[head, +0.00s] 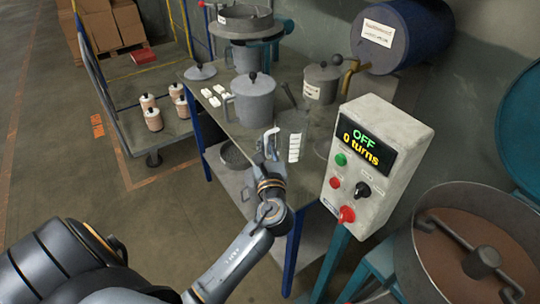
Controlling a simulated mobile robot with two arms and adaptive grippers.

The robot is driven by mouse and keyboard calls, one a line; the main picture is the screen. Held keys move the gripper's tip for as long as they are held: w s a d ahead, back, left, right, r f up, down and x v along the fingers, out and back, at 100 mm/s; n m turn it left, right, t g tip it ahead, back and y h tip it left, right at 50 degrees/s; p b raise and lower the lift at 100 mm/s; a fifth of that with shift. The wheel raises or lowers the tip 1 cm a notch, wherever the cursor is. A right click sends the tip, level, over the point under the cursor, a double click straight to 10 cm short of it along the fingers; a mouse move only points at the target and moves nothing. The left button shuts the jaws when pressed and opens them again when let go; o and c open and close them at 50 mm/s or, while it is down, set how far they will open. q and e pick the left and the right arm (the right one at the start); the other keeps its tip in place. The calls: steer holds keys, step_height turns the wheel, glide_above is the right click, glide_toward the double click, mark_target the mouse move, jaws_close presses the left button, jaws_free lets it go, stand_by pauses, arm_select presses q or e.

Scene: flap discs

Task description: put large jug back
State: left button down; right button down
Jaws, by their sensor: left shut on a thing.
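My left gripper (270,143) is shut at the near edge of the metal table. It appears to be closed on the handle side of a clear, greyish jug (293,121), which I take to be the large jug. The jug looks upright, just right of the fingers and over the tabletop. Its base is hard to make out, so I cannot tell whether it touches the table. My right gripper is not in view.
A grey lidded pot (254,100) and a labelled canister (322,84) stand close behind the jug. White pieces (294,148) lie beside it. A control box (374,165) reading OFF, 0 turns stands to the right. A blue drum (405,35) is behind.

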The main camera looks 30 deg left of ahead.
arm_select(q)
steer(key=w+f, duration=0.1)
steer(key=f, duration=0.1)
steer(key=w+f, duration=0.1)
steer(key=f, duration=0.1)
steer(key=w+a+f, duration=0.1)
steer(key=f, duration=0.2)
steer(key=shift+b, duration=0.35)
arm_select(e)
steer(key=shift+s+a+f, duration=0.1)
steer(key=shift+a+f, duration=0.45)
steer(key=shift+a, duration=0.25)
arm_select(q)
steer(key=c, duration=2)
jaws_free()
steer(key=shift+f, duration=0.2)
steer(key=o, duration=0.5)
steer(key=shift+o, duration=0.2)
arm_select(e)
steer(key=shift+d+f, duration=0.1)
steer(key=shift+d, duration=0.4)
